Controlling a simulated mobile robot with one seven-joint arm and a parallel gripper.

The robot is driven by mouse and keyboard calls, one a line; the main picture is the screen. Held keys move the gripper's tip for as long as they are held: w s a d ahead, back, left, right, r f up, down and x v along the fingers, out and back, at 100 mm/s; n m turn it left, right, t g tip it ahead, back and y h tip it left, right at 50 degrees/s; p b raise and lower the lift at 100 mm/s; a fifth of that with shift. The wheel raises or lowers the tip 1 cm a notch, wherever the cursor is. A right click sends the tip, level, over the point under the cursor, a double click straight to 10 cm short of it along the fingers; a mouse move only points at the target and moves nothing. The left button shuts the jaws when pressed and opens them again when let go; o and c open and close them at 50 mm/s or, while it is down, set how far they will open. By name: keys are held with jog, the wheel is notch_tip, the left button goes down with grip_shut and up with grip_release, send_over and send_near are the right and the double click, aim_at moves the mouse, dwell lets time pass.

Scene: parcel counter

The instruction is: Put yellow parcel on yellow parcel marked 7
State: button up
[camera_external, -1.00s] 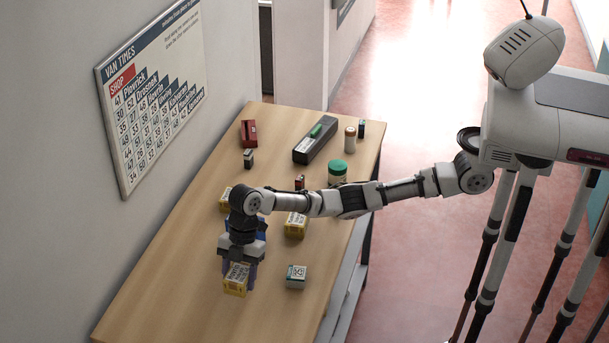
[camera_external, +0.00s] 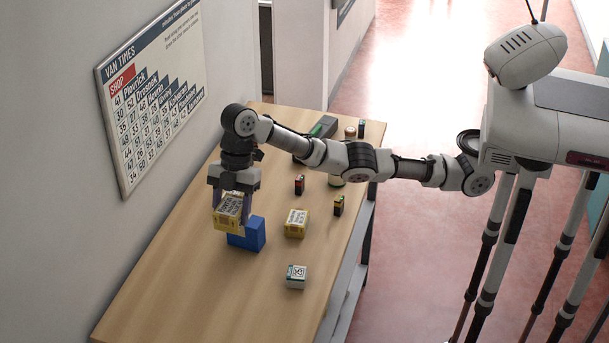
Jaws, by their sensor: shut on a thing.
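My gripper (camera_external: 231,206) points down at the left side of the table and is shut on a yellow parcel (camera_external: 229,213) with dark print on its top. The held parcel is raised and slightly tilted, behind and left of a blue box (camera_external: 250,235), overlapping it in the picture; I cannot tell the gap. A second yellow parcel (camera_external: 296,222) with a printed white top stands on the table to the right of the blue box. No 7 is readable on either parcel. The area behind my gripper and the held parcel is hidden.
A small white-topped box (camera_external: 296,277) stands at the front. Small red (camera_external: 299,184) and yellow-black (camera_external: 339,205) boxes stand farther back. The front-left table (camera_external: 180,290) is clear.

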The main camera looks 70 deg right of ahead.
jog(key=w+d+r+m+t, duration=0.25)
jog(key=d+r+m, duration=0.2)
jog(key=d, duration=0.35)
jog(key=m+t+h+b, duration=0.2)
jog(key=m+h, duration=0.2)
jog(key=m, duration=0.9)
send_over(292, 216)
jog(key=s, duration=0.1)
notch_tip(292, 216, down, 8)
jog(key=f, duration=0.6)
jog(key=f+p, duration=0.1)
jog(key=f, duration=0.6)
jog(key=f+p, duration=0.1)
jog(key=f, duration=0.5)
jog(key=shift+s+f, duration=0.25)
jog(key=shift+f, duration=0.15)
jog(key=shift+f, duration=0.15)
jog(key=o, duration=1)
jog(key=shift+o, duration=0.2)
